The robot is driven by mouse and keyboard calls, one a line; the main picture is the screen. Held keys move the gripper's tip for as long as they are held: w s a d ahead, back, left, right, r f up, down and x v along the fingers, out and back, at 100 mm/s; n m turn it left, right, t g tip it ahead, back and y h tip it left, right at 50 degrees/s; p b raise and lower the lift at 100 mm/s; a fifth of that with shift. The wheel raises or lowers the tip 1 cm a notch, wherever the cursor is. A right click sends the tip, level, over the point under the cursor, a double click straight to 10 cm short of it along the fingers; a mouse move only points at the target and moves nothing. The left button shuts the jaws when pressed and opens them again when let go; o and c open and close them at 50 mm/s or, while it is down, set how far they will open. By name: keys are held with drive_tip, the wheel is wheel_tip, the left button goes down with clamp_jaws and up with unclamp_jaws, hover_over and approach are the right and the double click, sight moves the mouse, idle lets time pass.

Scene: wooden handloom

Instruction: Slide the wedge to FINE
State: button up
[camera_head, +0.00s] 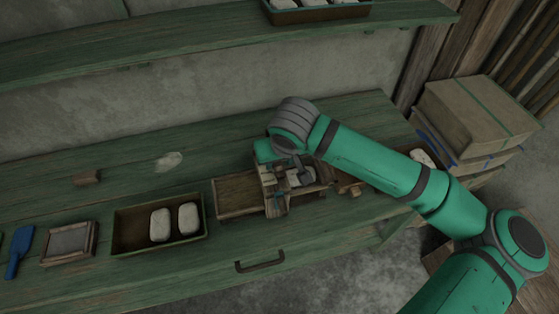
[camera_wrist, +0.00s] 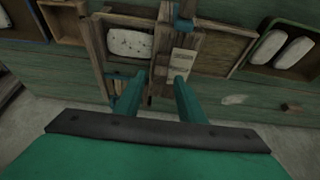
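The wooden bench device (camera_head: 275,190) stands on the green table below my arm. It also shows in the wrist view (camera_wrist: 168,45), with a pale bar (camera_wrist: 130,43) in its left section. A light plate (camera_wrist: 183,66) with small dark marks is set on its middle; the marks are too small to read. A teal block (camera_wrist: 183,23) sits above the plate. I cannot tell for sure which piece is the wedge. My gripper (camera_wrist: 154,84) is open, its two teal fingers apart, with the right fingertip just below the plate. Nothing is clearly held between them.
A tray (camera_head: 120,237) with two pale bars, a small framed box (camera_head: 69,244) and a blue scraper (camera_head: 20,252) lie left of the device. A shelf (camera_head: 200,39) runs above the table. Boxes (camera_head: 480,115) are stacked at right.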

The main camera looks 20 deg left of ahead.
drive_tip(key=v, duration=1)
drive_tip(key=shift+d, duration=0.15)
